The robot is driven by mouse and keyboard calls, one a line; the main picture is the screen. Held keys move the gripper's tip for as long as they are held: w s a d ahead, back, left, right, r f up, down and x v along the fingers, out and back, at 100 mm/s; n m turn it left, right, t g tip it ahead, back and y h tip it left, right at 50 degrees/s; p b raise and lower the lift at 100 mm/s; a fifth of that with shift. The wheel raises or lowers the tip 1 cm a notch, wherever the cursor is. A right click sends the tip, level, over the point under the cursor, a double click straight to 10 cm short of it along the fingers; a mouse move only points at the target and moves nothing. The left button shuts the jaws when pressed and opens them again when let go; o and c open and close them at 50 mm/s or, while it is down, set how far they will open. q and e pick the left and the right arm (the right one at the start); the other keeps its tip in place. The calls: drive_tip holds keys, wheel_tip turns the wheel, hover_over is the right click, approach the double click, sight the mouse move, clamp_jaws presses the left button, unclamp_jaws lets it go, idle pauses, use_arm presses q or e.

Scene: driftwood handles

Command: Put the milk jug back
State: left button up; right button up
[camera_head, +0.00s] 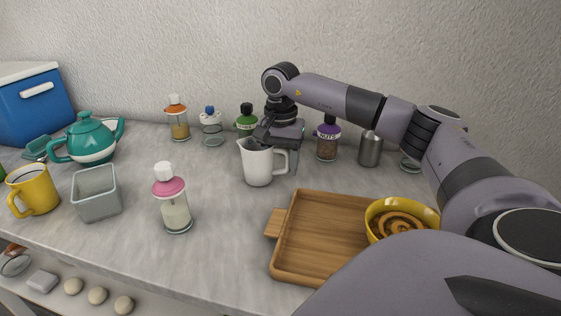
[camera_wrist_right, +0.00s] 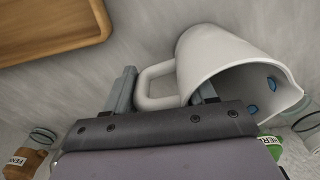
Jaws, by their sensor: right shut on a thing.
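The white milk jug (camera_head: 257,164) is upright at the middle of the counter, its handle to the right and its spout to the left. I cannot tell whether its base touches the counter. My right gripper (camera_head: 279,143) comes down on it from behind and above and is shut on it at the handle side. In the right wrist view the jug (camera_wrist_right: 225,62) shows its handle between the fingers of my gripper (camera_wrist_right: 165,92); blue spots show at its open mouth. My left gripper is not in view.
A pink-topped bottle (camera_head: 174,205) stands front left. A wooden tray (camera_head: 300,262) with a yellow bowl (camera_head: 375,216) is front right.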

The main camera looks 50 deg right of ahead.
drive_tip(key=o, duration=1.4)
wheel_tip(320, 180, up, 12)
drive_tip(key=shift+r+p, duration=0.15)
drive_tip(key=shift+p, duration=0.35)
drive_tip(key=shift+a, duration=0.15)
